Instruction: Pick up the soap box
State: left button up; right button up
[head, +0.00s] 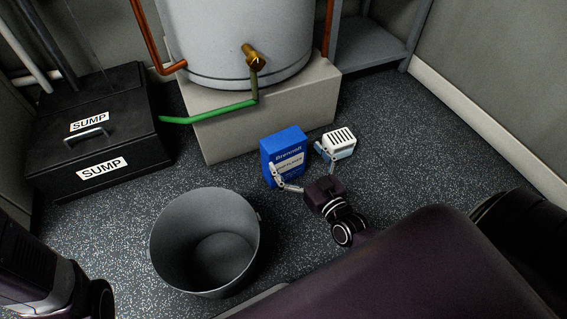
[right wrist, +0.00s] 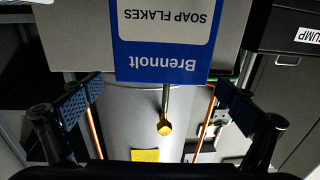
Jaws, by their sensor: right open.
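The soap box (head: 284,147) is a blue carton with a pale label, upright on the speckled floor in front of the concrete plinth. In the right wrist view the box (right wrist: 165,62) appears upside down at top centre, reading "Brennolt SOAP FLAKES". My right gripper (head: 298,161) is open, with its fingers spread towards the box's near side. One finger overlaps the box's lower left in the head view. In the right wrist view the open fingers (right wrist: 160,105) stand to either side of the box, with gaps. My left gripper is out of view.
A small white slotted object (head: 339,142) stands close to the right of the box, by a finger. A grey bin (head: 164,240) stands front left. Behind are the plinth (head: 222,134), a grey tank (head: 225,45) and a green pipe (head: 200,115). A black sump box (head: 55,165) is left.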

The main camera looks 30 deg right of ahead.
aim_at(279, 133)
jog(key=w+b, duration=0.2)
jog(key=w, duration=0.1)
jog(key=w+b, duration=0.2)
jog(key=shift+w+a, duration=0.2)
jog(key=shift+w, duration=0.4)
jog(key=shift+r, duration=0.1)
jog(key=shift+c, duration=0.3)
jog(key=c, duration=1.5)
jog(key=shift+r, duration=0.1)
jog(key=shift+c, duration=1.2)
